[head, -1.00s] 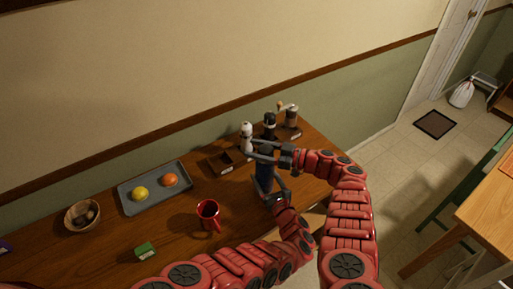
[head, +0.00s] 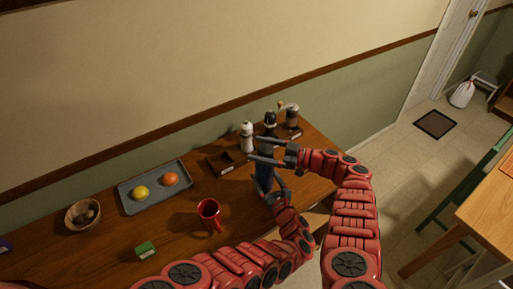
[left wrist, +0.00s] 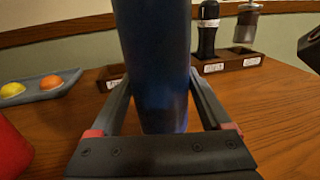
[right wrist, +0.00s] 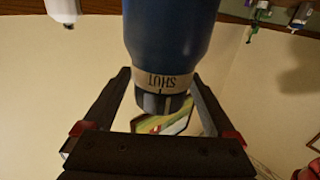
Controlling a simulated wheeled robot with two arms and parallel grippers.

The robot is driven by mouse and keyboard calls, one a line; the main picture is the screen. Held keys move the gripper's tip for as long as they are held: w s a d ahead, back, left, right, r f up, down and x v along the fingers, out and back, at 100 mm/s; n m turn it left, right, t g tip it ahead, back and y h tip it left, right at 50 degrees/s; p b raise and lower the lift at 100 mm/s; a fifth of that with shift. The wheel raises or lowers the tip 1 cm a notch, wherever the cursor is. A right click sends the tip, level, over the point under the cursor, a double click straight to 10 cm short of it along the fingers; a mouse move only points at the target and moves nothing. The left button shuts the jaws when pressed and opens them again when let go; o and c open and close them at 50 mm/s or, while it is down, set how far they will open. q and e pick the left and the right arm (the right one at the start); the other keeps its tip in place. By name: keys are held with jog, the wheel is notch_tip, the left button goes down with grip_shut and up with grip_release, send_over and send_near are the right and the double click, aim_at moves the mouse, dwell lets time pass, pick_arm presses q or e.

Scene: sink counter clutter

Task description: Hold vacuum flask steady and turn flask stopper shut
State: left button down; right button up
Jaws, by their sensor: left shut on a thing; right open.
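The blue vacuum flask (head: 264,176) stands upright on the wooden counter. My left gripper (head: 268,196) is shut on its body, which fills the space between the fingers in the left wrist view (left wrist: 155,75). My right gripper (head: 262,150) is open at the flask's top. In the right wrist view, upside down, the dark flask stopper (right wrist: 158,104) lies between the spread fingers, with a visible gap on each side. A pale band (right wrist: 165,79) beside the stopper reads SHUT, with a short dark mark near the word. In the head view the fingers partly hide the stopper.
A red mug (head: 209,211), a grey tray (head: 135,207) with two fruits, a green box (head: 145,249) and a bowl (head: 73,222) are left.

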jog(key=v, duration=1)
jog(key=shift+d, duration=0.35)
pick_arm(q)
jog(key=shift+d, duration=0.1)
pick_arm(e)
jog(key=w+d+f+m+t+h, duration=0.2)
jog(key=d+t+h, duration=0.1)
jog(key=d+t, duration=0.2)
jog(key=s+a+r+m+t, duration=0.1)
jog(key=s+a+r+m, duration=0.15)
jog(key=s+a, duration=0.3)
jog(key=x, duration=1.2)
jog(key=shift+w+a+f, duration=0.15)
jog(key=shift+a, duration=0.2)
